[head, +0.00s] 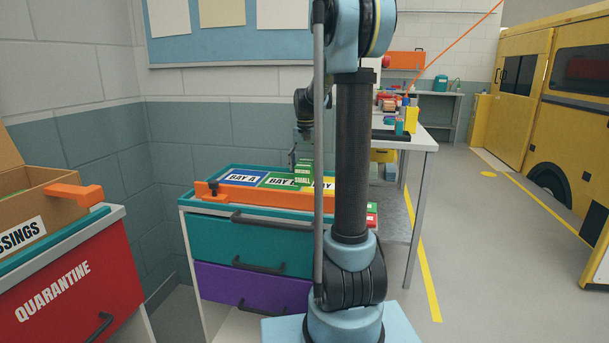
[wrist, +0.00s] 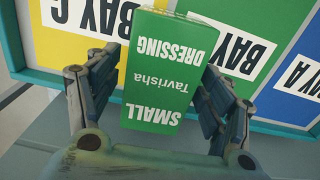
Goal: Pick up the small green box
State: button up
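The small green box (wrist: 165,75) fills the middle of the wrist view, with white lettering reading "SMALL DRESSING" upside down there. In the head view the box (head: 303,173) is at the tray's BAY B and yellow bay area. I cannot tell whether it touches the tray. My gripper (wrist: 162,75) is over it, one finger on each side. A narrow gap shows by the left finger, and the right finger is very close to the box. In the head view my gripper is small and partly behind my arm.
The bay tray (head: 225,170) sits on a drawer cabinet (head: 245,250) with an orange bar (head: 255,196) along its front. A red QUARANTINE cabinet (head: 85,280) carries a cardboard box (head: 40,205) at left. A grey bench (head: 425,142) stands behind; floor is open at right.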

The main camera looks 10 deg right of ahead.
jog(key=c, duration=0.9)
